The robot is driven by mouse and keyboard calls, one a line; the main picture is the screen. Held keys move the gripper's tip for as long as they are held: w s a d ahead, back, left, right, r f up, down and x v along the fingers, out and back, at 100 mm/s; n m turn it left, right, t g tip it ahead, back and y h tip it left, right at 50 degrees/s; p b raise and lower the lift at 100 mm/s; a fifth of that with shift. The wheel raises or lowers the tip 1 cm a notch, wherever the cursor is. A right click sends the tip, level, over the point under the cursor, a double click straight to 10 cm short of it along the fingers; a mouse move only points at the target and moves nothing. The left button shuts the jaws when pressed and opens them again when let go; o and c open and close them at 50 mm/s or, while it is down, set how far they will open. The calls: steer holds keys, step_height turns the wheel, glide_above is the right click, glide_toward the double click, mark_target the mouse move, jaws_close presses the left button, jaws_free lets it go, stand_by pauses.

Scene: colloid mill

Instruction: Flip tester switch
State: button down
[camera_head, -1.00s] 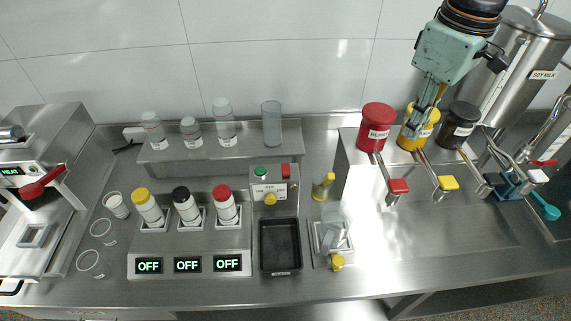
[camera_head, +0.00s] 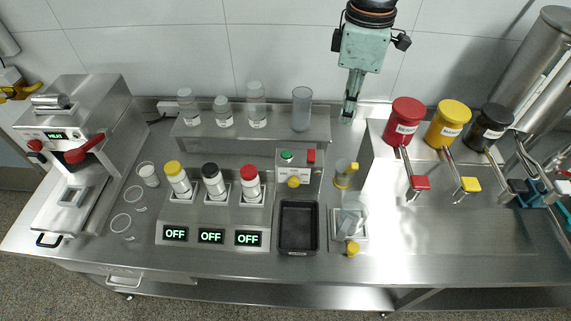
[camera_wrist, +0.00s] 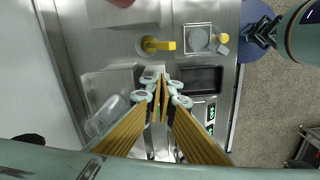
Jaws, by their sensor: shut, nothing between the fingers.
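A small control box (camera_head: 284,172) stands on the bench, left of my gripper. It has a green button (camera_head: 287,156), a small red part (camera_head: 311,155) and a yellow knob (camera_head: 293,182). I cannot tell which part is the tester switch. My gripper (camera_head: 347,118) points down near the back wall, just right of the raised shelf. It is shut and empty, apart from everything it hangs over. In the wrist view its closed fingers (camera_wrist: 162,82) cover the middle, and I cannot make out the control box there.
A clear cylinder (camera_head: 302,108) stands on the shelf (camera_head: 240,133) beside my gripper. A yellow-based fitting (camera_head: 345,175) stands below it. A black tray (camera_head: 298,227) lies in front of the control box. Red (camera_head: 408,115), yellow (camera_head: 449,125) and black (camera_head: 489,128) canisters stand to the right.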

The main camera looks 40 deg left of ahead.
mark_target(312, 159)
steer(key=s+a+f+n, duration=0.1)
steer(key=s+a+n, duration=0.1)
steer(key=s+a, duration=0.2)
steer(key=shift+a+f+n+p, duration=0.15)
steer(key=shift+a+n+p, duration=0.2)
steer(key=shift+a, duration=0.75)
steer(key=shift+s+f, duration=0.1)
steer(key=shift+d+f, duration=0.1)
steer(key=shift+f, duration=6.8)
steer(key=shift+f, duration=0.15)
steer(key=shift+d+f+b, duration=0.1)
steer(key=shift+f+b, duration=0.3)
steer(key=shift+b, duration=0.1)
steer(key=shift+r, duration=0.25)
steer(key=shift+w+a+r+p, duration=0.2)
steer(key=shift+w+a+p, duration=0.15)
steer(key=shift+w, duration=0.05)
